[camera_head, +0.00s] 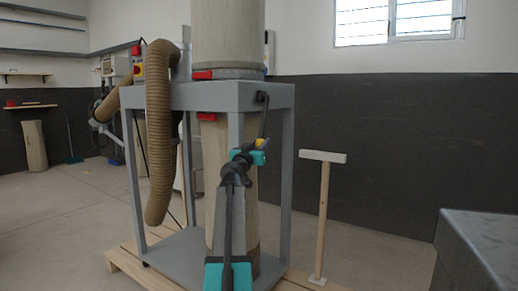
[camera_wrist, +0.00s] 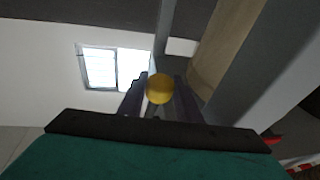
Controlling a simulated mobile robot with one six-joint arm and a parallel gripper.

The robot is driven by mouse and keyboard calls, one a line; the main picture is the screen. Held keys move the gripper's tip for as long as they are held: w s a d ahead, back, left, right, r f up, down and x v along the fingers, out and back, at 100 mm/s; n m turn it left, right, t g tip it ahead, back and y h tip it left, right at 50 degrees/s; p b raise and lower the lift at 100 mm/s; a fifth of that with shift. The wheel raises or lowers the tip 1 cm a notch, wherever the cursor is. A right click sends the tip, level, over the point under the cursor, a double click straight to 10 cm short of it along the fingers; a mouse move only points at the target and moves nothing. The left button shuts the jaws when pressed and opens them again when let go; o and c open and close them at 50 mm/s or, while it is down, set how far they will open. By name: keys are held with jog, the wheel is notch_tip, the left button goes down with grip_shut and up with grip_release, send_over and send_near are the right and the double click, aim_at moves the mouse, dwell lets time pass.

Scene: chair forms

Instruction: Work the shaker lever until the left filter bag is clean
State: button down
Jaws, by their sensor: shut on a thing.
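The shaker lever (camera_head: 265,117) is a dark bar hanging from the right end of the grey machine frame (camera_head: 225,97). Its yellow knob (camera_wrist: 159,89) sits between my fingers in the wrist view. My gripper (camera_head: 260,145) is shut on this knob, in front of the frame's right side. One upper filter bag (camera_head: 228,32) shows above the frame, a beige-grey cylinder cut off by the picture's top. I cannot tell whether it is the left one or how dusty it is. A beige lower bag (camera_head: 214,165) hangs below, partly hidden by my arm and a frame post.
A ribbed brown hose (camera_head: 159,130) hangs at the frame's left. A red emergency button box (camera_head: 137,62) is beside it. A wooden T-shaped stand (camera_head: 324,210) stands to the right. A dark grey block (camera_head: 480,235) fills the lower right. Open floor lies between them.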

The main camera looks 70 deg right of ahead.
jog(key=c, duration=1.6)
grip_release()
jog(key=shift+f, duration=0.1)
jog(key=shift+p+v, duration=0.45)
jog(key=shift+v, duration=6.45)
jog(key=shift+w, duration=0.1)
